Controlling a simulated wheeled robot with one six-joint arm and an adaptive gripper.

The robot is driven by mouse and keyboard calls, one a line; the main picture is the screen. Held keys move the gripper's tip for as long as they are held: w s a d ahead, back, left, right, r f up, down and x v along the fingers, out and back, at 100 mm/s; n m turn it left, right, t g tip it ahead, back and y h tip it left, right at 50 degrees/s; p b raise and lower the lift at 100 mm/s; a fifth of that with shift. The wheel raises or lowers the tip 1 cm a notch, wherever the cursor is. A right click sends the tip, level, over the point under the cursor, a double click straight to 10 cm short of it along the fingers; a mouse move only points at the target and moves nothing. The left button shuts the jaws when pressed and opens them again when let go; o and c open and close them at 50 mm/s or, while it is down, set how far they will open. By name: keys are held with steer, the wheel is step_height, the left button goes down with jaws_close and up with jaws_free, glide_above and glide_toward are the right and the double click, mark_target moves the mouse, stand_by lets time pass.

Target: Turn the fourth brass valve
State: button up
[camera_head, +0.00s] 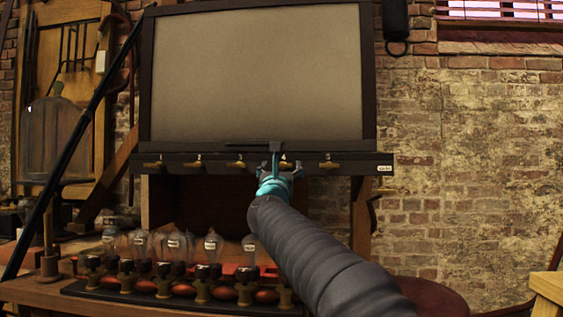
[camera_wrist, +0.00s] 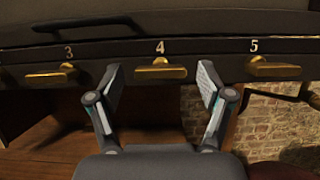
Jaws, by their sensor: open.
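The fourth brass valve (camera_wrist: 160,69) is a flat bar-shaped handle under the number 4 on a dark rail, in the upper middle of the wrist view. It lies roughly level. My gripper (camera_wrist: 160,84) is open, with one finger on each side below the valve and nothing between them. Whether the fingertips reach the valve's depth is hard to tell. In the head view my gripper (camera_head: 277,170) is up at the rail, partly hiding the fourth valve (camera_head: 287,164).
Valve 3 (camera_wrist: 50,75) and valve 5 (camera_wrist: 275,68) flank it on the rail. A large framed panel (camera_head: 255,75) stands above. Glass bulbs (camera_head: 175,245) on brass holders stand on the bench at lower left. A brick wall (camera_head: 490,150) is behind.

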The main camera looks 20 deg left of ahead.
steer(key=shift+w+r, duration=0.1)
steer(key=shift+w, duration=0.25)
steer(key=c, duration=1.2)
steer(key=shift+o, duration=0.2)
